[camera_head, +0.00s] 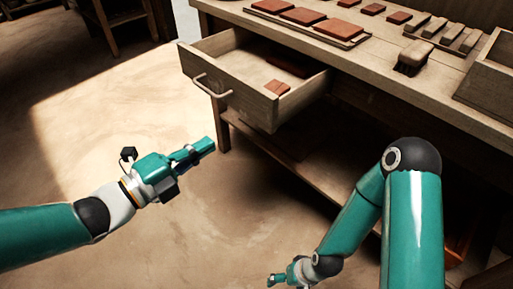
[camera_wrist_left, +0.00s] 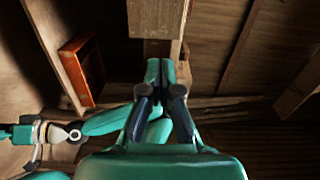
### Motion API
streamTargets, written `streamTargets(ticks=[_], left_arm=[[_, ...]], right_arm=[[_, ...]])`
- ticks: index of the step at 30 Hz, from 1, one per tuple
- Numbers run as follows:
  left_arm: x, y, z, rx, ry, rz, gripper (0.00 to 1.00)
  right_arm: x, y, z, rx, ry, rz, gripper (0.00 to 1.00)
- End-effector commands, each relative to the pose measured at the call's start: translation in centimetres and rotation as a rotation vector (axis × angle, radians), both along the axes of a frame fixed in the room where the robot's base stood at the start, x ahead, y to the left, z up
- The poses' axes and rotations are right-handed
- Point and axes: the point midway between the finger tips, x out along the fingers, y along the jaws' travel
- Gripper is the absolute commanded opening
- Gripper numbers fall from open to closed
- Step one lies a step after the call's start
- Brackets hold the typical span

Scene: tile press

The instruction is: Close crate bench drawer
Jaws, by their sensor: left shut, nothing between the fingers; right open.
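The crate bench drawer (camera_head: 262,103) is pulled well out of the wooden bench in the head view. Its pale bar handle (camera_head: 212,88) is on its front face at the left. A small reddish tile (camera_head: 277,87) and a darker reddish piece (camera_head: 287,65) lie inside it. My left gripper (camera_head: 208,146) is shut and empty, below and in front of the drawer, apart from the handle. Its shut fingers also show in the left wrist view (camera_wrist_left: 160,75). My right gripper (camera_head: 274,280) is open and low at the bottom of the head view, away from the drawer.
The bench top (camera_head: 385,72) carries reddish tiles on a board (camera_head: 303,16), a brush-like block (camera_head: 413,58) and a wooden box (camera_head: 490,80) at the right. A lower shelf (camera_head: 290,160) runs under the bench. An orange-brown crate (camera_wrist_left: 82,70) shows in the left wrist view. Floor left of the drawer is clear.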

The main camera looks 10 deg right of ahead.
Motion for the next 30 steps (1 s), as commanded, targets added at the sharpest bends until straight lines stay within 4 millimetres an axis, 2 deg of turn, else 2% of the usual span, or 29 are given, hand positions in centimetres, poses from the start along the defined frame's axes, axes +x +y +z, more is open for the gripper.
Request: streamTargets(ticks=[1, 3, 11, 30], left_arm=[[-0.2, 0.0, -1.3, -0.001, -0.017, -0.001, 0.00], [-0.3, -0.1, -1.5, -0.002, -0.028, -0.003, 0.00], [0.2, -1.2, -1.7, -0.003, -0.030, -0.009, 0.00], [6.7, -10.4, -1.8, -0.003, -0.027, -0.009, 0.00]], right_arm=[[0.0, 0.0, -2.0, 0.000, -0.001, 0.000, 0.85], [0.0, 0.0, -2.7, 0.000, -0.001, 0.000, 0.85], [0.0, 0.0, -3.1, 0.000, -0.001, 0.000, 0.85], [0.0, 0.0, -4.9, 0.000, -0.001, 0.000, 0.85]])
